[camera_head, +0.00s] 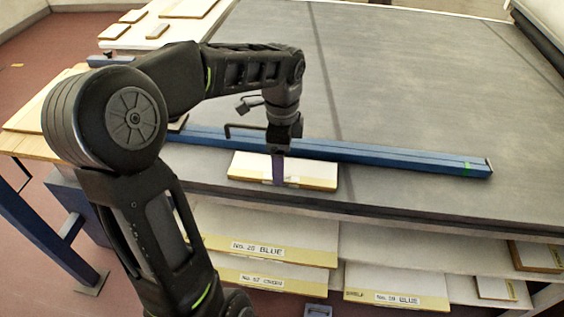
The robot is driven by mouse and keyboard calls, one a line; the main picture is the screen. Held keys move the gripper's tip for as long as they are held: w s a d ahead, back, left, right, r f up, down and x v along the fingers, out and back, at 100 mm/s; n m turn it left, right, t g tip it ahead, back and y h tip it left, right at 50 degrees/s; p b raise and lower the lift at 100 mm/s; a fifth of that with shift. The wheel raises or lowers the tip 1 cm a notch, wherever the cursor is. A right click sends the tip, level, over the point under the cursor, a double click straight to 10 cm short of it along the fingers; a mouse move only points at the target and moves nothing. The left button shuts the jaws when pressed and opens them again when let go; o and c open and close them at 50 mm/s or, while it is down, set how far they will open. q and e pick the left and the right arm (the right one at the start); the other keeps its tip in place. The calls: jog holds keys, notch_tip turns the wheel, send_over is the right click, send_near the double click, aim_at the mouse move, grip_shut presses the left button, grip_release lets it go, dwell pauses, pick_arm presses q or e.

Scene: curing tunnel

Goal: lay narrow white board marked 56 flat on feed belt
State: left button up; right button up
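A narrow board (312,172) with a white top and yellowish edge lies at the near edge of the grey feed belt (420,85), in front of a blue bar. It looks flat; I cannot read a number on it. My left gripper (278,170) points down at the middle of this board, and a dark purple finger crosses its top and front edge. The second finger is hidden, so I cannot tell whether the gripper is closed on the board. My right gripper is not in view.
The long blue bar (400,157) lies across the belt just behind the board. Labelled boards, such as No. 25 BLUE (290,252), lie on shelves below. Small boards (132,16) lie on a table at the upper left. The belt behind the bar is clear.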

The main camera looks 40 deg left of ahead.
pick_arm(q)
notch_tip(320, 180, up, 11)
jog(key=p, duration=0.2)
jog(key=shift+f, duration=0.15)
dwell(0.7)
